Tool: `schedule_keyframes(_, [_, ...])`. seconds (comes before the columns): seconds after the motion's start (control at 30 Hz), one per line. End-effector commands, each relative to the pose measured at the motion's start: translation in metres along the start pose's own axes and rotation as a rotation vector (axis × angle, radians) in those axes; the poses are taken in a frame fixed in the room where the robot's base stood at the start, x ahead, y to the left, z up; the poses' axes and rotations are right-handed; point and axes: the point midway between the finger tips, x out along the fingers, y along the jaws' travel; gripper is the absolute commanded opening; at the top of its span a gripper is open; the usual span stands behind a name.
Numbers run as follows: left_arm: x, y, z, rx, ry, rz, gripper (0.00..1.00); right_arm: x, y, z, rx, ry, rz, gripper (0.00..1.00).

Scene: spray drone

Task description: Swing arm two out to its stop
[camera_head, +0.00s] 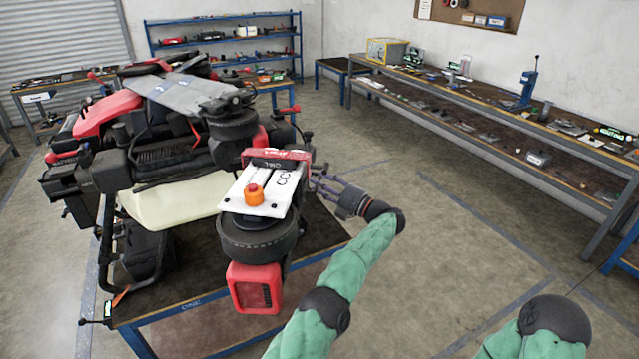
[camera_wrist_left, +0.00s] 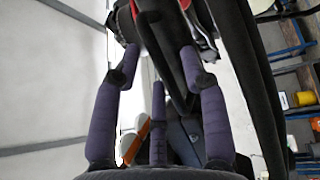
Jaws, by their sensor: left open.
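The red and black spray drone (camera_head: 165,150) rests on a dark-topped table with a blue frame. Its near arm end carries a red block (camera_head: 273,158) with lettering that seems to read TWO, a white plate (camera_head: 262,196) with an orange knob (camera_head: 254,194), a round black motor (camera_head: 258,238) and a red box (camera_head: 255,288). My left gripper (camera_head: 322,187) is at the right side of this end, its purple fingers pointing at it. In the left wrist view, the open fingers (camera_wrist_left: 160,62) stand either side of a dark bar with red on it (camera_wrist_left: 177,62); contact is unclear.
The drone table (camera_head: 185,307) is close in front. A long workbench (camera_head: 480,130) with tools runs along the right wall. Blue shelves (camera_head: 225,40) stand at the back. The floor between the drone and workbench is clear.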

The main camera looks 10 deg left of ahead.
Motion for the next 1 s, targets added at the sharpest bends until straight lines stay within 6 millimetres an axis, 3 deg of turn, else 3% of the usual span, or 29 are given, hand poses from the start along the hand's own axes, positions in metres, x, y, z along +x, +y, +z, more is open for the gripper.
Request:
schedule_keyframes(0.3, [-0.063,-0.001,0.001,0.001,-0.006,0.000,0.43,0.000,0.000,0.000,0.000,0.000,0.000,0.48])
schedule_keyframes(0.5, [-0.094,-0.001,0.001,0.001,-0.005,0.001,0.43,0.000,0.000,0.000,0.000,0.000,0.000,0.48])
schedule_keyframes(0.7, [-0.109,-0.001,0.001,0.001,-0.004,0.000,0.43,0.000,0.000,0.000,0.000,0.000,0.000,0.48])
schedule_keyframes(1.0, [-0.111,-0.001,0.001,0.001,-0.003,0.000,0.43,0.000,0.000,0.000,0.000,0.000,0.000,0.48])
